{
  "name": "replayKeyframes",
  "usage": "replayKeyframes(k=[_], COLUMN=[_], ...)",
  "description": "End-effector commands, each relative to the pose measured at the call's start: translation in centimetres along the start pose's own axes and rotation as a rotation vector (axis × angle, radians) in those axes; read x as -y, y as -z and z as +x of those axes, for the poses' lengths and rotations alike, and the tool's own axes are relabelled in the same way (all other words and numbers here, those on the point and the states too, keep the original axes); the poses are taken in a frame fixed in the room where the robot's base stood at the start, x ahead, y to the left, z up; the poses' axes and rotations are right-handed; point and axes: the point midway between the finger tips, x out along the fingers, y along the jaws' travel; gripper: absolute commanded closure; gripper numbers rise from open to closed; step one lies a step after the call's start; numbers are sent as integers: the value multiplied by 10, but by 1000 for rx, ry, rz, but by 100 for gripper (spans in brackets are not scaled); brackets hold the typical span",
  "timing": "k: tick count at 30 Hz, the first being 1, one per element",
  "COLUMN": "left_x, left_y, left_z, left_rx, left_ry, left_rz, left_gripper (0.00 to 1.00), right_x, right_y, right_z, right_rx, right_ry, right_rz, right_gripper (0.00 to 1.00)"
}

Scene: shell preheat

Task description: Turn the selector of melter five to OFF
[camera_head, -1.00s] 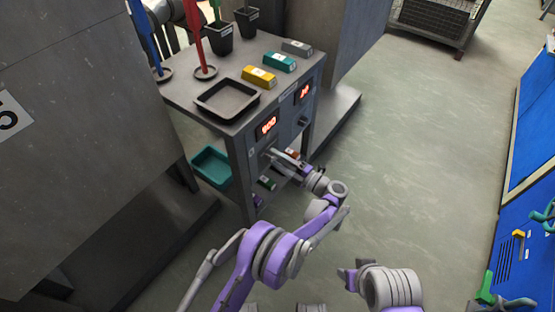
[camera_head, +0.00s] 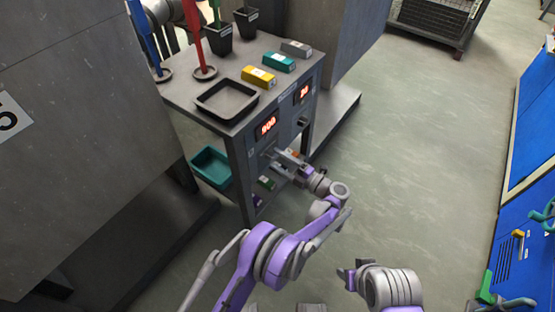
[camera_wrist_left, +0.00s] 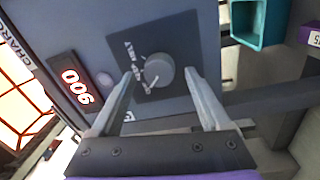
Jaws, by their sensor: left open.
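The selector (camera_wrist_left: 160,72) is a round grey knob on a dark square plate with white lettering, on the front panel of the grey cabinet (camera_head: 243,150). In the left wrist view the plate's lettering is too small to read surely. My left gripper (camera_head: 268,154) is at the panel, below the red 900 display (camera_head: 266,126). Its open fingers show in the left wrist view (camera_wrist_left: 163,80), one on each side of the knob; I cannot tell whether they touch it. In the head view the gripper hides the knob. My right gripper (camera_head: 347,275) is low in the head view, away from the cabinet.
On the cabinet top are a black tray (camera_head: 226,101), yellow (camera_head: 258,77), teal (camera_head: 279,62) and grey (camera_head: 296,48) blocks, and dark pots. A second red display (camera_head: 302,93) and knob (camera_head: 303,122) are beside. A teal bin (camera_head: 211,166) is below left.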

Motion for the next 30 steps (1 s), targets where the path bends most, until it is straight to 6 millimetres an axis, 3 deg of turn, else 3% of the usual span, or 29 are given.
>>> replayKeyframes(k=[9, 15, 30], left_x=[-2, -1, 0], left_y=[-1, 0, 0], left_z=[-63, -92, -101], left_rx=[5, 3, 2], left_ry=[0, 0, 0], left_rz=[-2, -1, 0], left_gripper=[20, 20, 20], right_x=[0, 0, 0], right_y=[2, 3, 3], right_z=[-10, -14, -15], right_rx=[-2, -2, -3], right_ry=[0, 0, 0], right_rz=[0, 0, 0], right_gripper=[50, 50, 50])
